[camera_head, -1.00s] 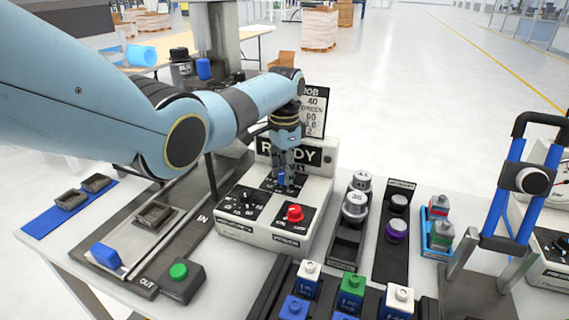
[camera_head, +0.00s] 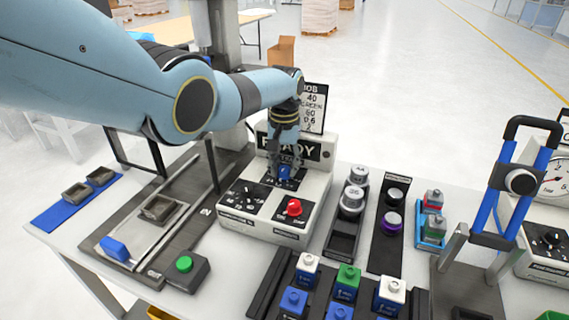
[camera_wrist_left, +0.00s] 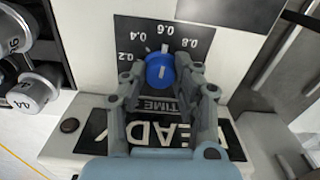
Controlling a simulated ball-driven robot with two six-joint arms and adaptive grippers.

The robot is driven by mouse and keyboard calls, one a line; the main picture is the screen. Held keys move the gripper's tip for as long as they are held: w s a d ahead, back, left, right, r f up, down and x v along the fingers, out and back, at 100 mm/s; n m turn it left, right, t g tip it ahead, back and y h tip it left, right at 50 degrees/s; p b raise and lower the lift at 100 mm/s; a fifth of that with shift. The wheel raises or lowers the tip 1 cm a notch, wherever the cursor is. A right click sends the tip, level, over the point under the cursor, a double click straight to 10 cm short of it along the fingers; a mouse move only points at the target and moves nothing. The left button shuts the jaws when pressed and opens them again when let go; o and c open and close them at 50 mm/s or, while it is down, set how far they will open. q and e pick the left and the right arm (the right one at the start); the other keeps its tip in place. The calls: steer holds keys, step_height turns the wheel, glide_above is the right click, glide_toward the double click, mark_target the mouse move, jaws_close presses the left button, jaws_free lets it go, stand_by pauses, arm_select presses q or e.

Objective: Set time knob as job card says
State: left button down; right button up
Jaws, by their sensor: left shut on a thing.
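The blue time knob (camera_head: 284,172) is on the dark dial panel of the white control box, under the READY display (camera_head: 306,151). In the left wrist view the blue knob (camera_wrist_left: 160,68) sits above the upside-down word TIME, by marks 0.2, 0.4, 0.6 and 0.8. Its white line points up, close to 0.6. My left gripper (camera_head: 285,170) reaches down and is shut on the knob; its fingers (camera_wrist_left: 161,80) lie on both sides of it. The job card (camera_head: 313,107) stands behind the box and seems to read 40, GREEN, 60, 0.6, 2. My right gripper is not in view.
A red knob (camera_head: 294,207) and a black knob (camera_head: 249,190) sit on the same box, near my left gripper. Silver weights (camera_head: 352,201) stand to the right. Several bottles (camera_head: 347,281) stand in front. A green button (camera_head: 184,264) is at front left.

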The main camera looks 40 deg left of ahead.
mark_target(284, 168)
arm_select(q)
steer(key=shift+n, duration=0.5)
steer(key=c, duration=1)
jaws_free()
steer(key=shift+r, duration=0.15)
step_height(284, 168, up, 12)
steer(key=shift+f, duration=0.2)
